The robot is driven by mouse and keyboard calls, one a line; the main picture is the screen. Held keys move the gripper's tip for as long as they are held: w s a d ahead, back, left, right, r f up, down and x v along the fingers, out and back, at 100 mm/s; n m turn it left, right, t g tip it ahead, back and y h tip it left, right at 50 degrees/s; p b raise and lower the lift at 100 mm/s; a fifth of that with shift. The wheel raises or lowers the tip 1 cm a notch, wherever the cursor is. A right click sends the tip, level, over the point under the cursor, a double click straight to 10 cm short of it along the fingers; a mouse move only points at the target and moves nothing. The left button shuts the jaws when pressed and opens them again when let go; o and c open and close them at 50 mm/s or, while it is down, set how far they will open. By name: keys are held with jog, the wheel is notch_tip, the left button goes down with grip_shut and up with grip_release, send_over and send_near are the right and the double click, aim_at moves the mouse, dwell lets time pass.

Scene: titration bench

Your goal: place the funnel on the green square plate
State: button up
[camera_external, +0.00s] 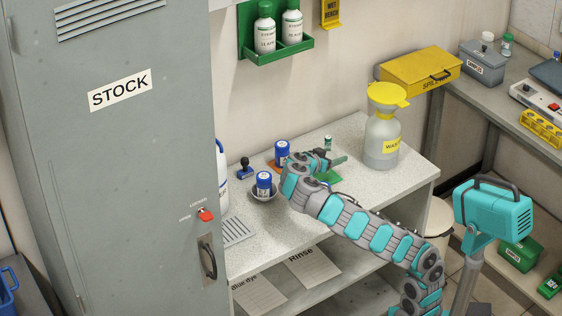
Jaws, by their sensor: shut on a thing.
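The green square plate (328,177) lies on the speckled benchtop, partly hidden by my gripper. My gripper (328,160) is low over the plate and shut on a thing. The wrist and fingers hide most of that thing, so I cannot tell its shape or whether it touches the plate. No separate funnel shows clearly on the bench. A yellow funnel-shaped top (388,95) sits on the waste jug (382,143), to the right of my gripper.
A blue-labelled jar stands in a dish (264,195), and another blue-labelled jar (282,152) stands behind my wrist. A small green-capped vial (327,142) is just behind my gripper. A dark blue stamp-like item (244,168) stands at left. The front right benchtop (395,182) is clear.

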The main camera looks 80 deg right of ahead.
jog(key=shift+f, duration=0.8)
jog(key=shift+f+b, duration=0.2)
jog(key=shift+b, duration=0.1)
jog(key=o, duration=1.3)
jog(key=shift+r, duration=0.1)
jog(key=shift+r, duration=0.1)
